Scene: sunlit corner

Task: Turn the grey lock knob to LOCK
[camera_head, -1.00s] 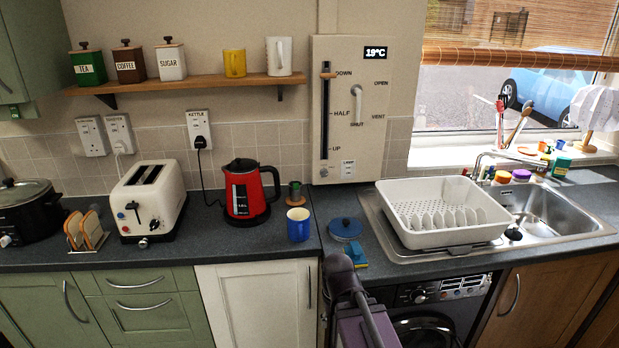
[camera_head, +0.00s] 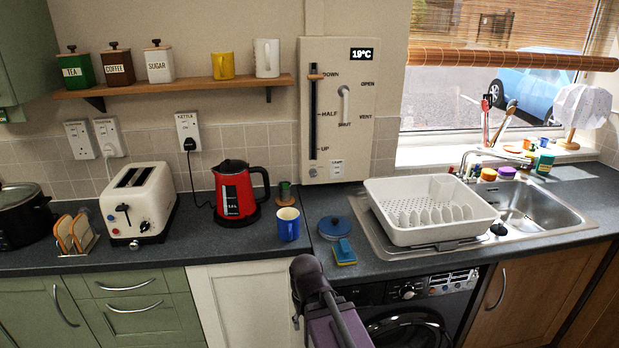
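A cream wall panel (camera_head: 365,125) hangs between the shelf and the window, with a 19°C display at its top. A small round grey knob (camera_head: 313,173) sits at its lower left corner, beside a small white label plate (camera_head: 336,169) too small to read. I cannot make out which way the knob points. Above it is a vertical slider marked DOWN, HALF and UP, its handle (camera_head: 316,77) near DOWN. A grey lever (camera_head: 345,100) is among the words OPEN, VENT and SHUT. Part of my arm shows at the bottom middle, in front of the counter; my gripper is not in view.
A blue mug (camera_head: 288,223), a blue round lid (camera_head: 334,226) and a sponge (camera_head: 344,252) stand on the counter below the panel. A red kettle (camera_head: 236,192) is to the left, a white dish rack (camera_head: 430,234) to the right. The space before the panel is clear.

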